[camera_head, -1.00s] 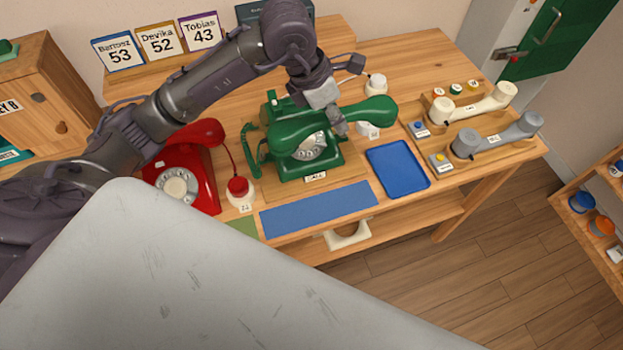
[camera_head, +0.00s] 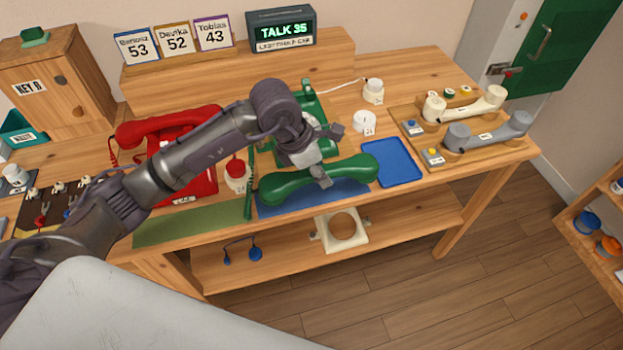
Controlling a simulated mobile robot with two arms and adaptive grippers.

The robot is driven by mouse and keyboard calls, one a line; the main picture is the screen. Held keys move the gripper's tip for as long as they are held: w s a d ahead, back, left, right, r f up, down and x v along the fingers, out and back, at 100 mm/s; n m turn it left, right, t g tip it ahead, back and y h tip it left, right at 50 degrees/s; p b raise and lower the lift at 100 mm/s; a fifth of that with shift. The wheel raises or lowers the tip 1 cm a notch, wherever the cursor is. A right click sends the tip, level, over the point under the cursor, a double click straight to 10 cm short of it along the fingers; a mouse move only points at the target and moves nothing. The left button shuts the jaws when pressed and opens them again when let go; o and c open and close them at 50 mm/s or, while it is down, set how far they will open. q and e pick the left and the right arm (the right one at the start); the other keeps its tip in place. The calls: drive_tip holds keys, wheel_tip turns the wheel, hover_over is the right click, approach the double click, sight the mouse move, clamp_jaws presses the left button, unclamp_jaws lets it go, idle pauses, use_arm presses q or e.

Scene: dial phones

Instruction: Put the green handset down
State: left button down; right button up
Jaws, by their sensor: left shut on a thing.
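The green handset (camera_head: 285,187) lies lengthwise left to right over the blue mat (camera_head: 325,203) at the table's front edge. I cannot tell whether it touches the mat or hangs just above it. My left gripper (camera_head: 321,177) is shut on the middle of the handset from above. The green phone body (camera_head: 318,115) stands behind, partly hidden by my arm and gripper. A green cord (camera_head: 249,185) hangs at the handset's left end. My right gripper is not in view.
A blue tray (camera_head: 392,163) lies right of the mat, and a green mat (camera_head: 185,228) left of it. A red phone (camera_head: 195,178) stands behind my left arm. A wooden rack with a cream handset (camera_head: 465,104) and a grey handset (camera_head: 487,133) is at the right. A display (camera_head: 282,32) reads "TALK 35".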

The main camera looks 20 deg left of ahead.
use_arm(q)
drive_tip(key=shift+w+a+f, duration=0.3)
drive_tip(key=shift+a+f, duration=0.05)
drive_tip(key=shift+a, duration=0.25)
drive_tip(key=shift+w+a+f, duration=0.2)
drive_tip(key=shift+a+f, duration=0.15)
wheel_tip(320, 180, down, 4)
drive_tip(key=shift+r+p, duration=0.1)
drive_tip(key=shift+p, duration=0.35)
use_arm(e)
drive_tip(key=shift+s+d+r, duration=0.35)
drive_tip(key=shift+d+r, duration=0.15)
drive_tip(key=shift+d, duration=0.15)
use_arm(q)
drive_tip(key=shift+f, duration=0.25)
drive_tip(key=c, duration=0.8)
unclamp_jaws()
drive_tip(key=shift+s, duration=0.1)
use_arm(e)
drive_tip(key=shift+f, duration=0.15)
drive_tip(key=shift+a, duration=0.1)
